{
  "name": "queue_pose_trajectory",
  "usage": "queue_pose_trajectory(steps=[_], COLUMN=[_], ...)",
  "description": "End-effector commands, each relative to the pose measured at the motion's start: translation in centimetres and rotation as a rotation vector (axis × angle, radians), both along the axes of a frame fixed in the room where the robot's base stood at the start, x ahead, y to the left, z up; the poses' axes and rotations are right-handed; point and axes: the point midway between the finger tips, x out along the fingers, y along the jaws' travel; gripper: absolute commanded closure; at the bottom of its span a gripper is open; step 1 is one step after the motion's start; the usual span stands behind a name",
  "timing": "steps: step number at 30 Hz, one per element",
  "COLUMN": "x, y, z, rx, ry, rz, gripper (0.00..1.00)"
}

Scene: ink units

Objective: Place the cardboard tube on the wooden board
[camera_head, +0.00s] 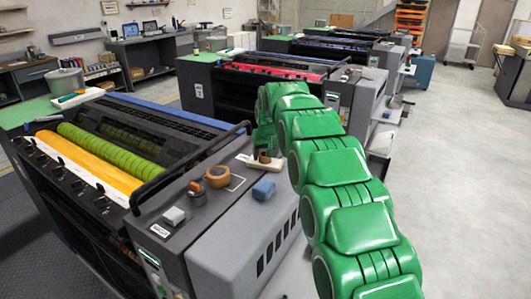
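A small brown cylinder that looks like the cardboard tube (264,157) is at the pale wooden board (274,166), on the right end of the nearest ink unit. I cannot tell whether it rests on the board or hangs just over it. My green gripper (265,148) points down directly above the tube. Its fingers are small and partly hidden by my arm, so their opening and any grip on the tube are unclear.
A black rail (190,166) rises to the left. Open floor (450,190) lies to the right.

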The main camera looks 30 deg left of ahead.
Motion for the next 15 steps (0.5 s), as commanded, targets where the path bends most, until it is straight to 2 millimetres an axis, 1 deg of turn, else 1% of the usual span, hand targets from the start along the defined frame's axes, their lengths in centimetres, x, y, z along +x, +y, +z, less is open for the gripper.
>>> queue_pose_trajectory(steps=[10,15], x=[-0.02,-0.11], y=[0.01,-0.11], z=[0.04,0.67], rx=[0.0,0.0], ry=[0.0,0.0], rz=[0.0,0.0], gripper=[0.3,0.3])
